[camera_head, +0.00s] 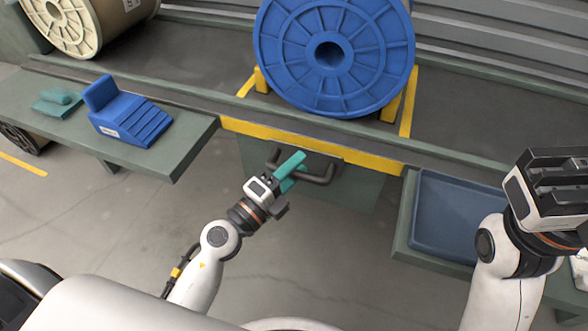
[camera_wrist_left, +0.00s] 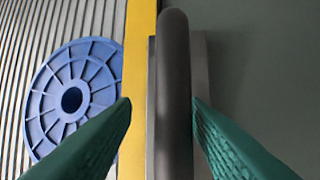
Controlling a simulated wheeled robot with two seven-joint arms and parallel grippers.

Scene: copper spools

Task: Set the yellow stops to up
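Two yellow stops, left (camera_head: 262,80) and right (camera_head: 391,107), show at the lower sides of the blue spool (camera_head: 365,55), on yellow floor strips. They look raised beside the spool, which partly hides them. A dark grey bar handle (camera_head: 320,180) is on the green front panel below the yellow edge. My left gripper (camera_head: 293,169) has teal fingers open on either side of this handle. In the left wrist view the handle (camera_wrist_left: 174,95) runs between the fingers, close to the right one, with a gap to the left one. My right gripper (camera_head: 556,180) is raised at the right; its fingers are unclear.
A green side table (camera_head: 180,150) at the left holds a blue stepped block (camera_head: 130,115) and teal gloves (camera_head: 57,101). A blue tray (camera_head: 455,215) lies on a shelf at the right. A cream spool (camera_head: 62,25) stands at the back left. The floor below the handle is clear.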

